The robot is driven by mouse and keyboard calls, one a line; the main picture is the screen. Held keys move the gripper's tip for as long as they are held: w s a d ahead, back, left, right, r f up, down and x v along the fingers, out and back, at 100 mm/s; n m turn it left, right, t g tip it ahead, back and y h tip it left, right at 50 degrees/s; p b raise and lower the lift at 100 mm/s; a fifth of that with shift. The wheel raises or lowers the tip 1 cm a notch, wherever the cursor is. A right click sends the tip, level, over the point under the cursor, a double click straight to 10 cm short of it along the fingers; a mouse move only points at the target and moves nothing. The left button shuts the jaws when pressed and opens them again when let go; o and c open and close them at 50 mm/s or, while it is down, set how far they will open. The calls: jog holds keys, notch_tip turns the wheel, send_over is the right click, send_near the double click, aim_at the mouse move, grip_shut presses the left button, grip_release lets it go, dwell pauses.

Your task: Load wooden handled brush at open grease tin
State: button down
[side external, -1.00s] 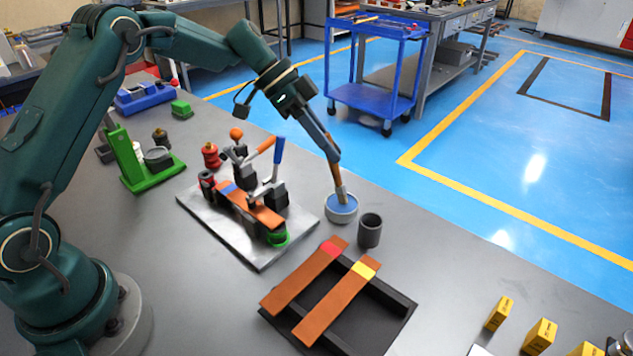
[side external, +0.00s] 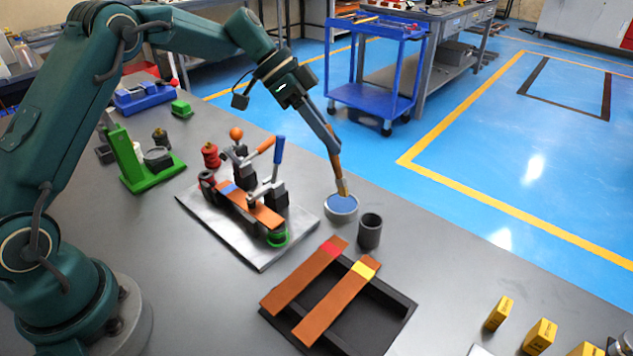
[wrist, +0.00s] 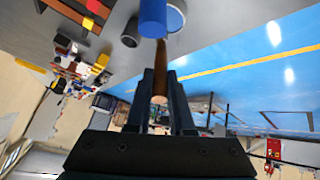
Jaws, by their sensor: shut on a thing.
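My gripper (side external: 331,148) is shut on the wooden handled brush (side external: 337,172), which points down and leans slightly. The brush tip is over the open grease tin (side external: 341,212), a round grey tin with a pale blue top. I cannot tell whether the tip touches the grease. In the wrist view the brown handle (wrist: 160,72) lies between my fingers (wrist: 161,82). A blue cylindrical shape (wrist: 153,18) covers the far end of the brush there and partly hides the tin (wrist: 176,20).
A dark grey cup (side external: 369,232) stands right of the tin. A black rack (side external: 385,325) with copper bars is in front. Yellow blocks (side external: 498,313) stand at the right.

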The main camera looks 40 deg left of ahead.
jog(key=shift+r, duration=2.6)
jog(key=shift+r, duration=0.35)
jog(key=s+a+r+n+t+y, duration=0.2)
jog(key=s+r+n+t, duration=0.15)
jog(key=s+r, duration=0.35)
jog(key=s+a+f+n+t+y, duration=0.2)
jog(key=s+a+f+n+y, duration=0.2)
jog(key=s+n, duration=0.3)
jog(key=n+y, duration=0.1)
jog(key=n, duration=0.2)
jog(key=shift+a+f+y, duration=0.15)
jog(key=shift+a+y, duration=0.05)
jog(key=shift+y, duration=0.1)
